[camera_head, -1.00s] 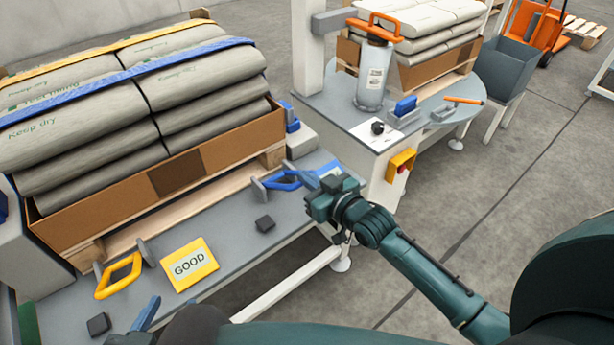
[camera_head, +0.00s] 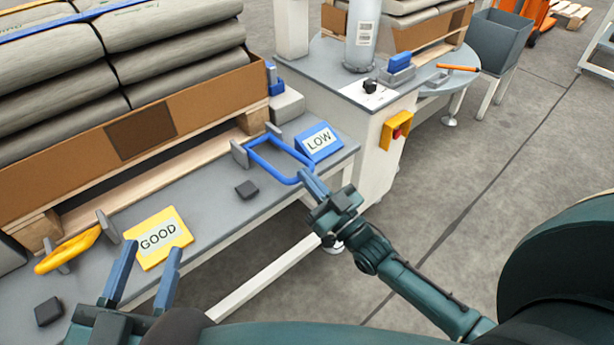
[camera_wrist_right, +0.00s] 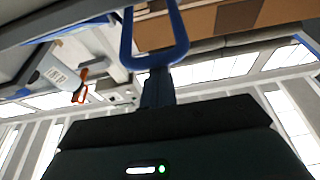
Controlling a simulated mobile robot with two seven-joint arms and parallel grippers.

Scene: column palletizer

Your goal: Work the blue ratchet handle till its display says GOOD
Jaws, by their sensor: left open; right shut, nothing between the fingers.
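The blue ratchet handle (camera_head: 272,172) is a loop on grey brackets at the right of the grey bench, and its free end points toward me. The blue display (camera_head: 319,141) beside it reads LOW. My right gripper (camera_head: 310,182) is shut with its fingertips at the free end of the blue loop; I cannot tell if they touch it. In the right wrist view the blue handle (camera_wrist_right: 180,50) hangs just beyond the fingers. My left gripper (camera_head: 143,272) is open and empty, low in front of the yellow display (camera_head: 158,237), which reads GOOD.
A yellow handle (camera_head: 68,250) sits at the bench's left. Small dark blocks (camera_head: 247,190) lie on the bench (camera_head: 200,209). Strapped sacks in a cardboard tray (camera_head: 205,138) stand behind on a pallet. A cabinet with a yellow and red switch (camera_head: 396,131) is to the right.

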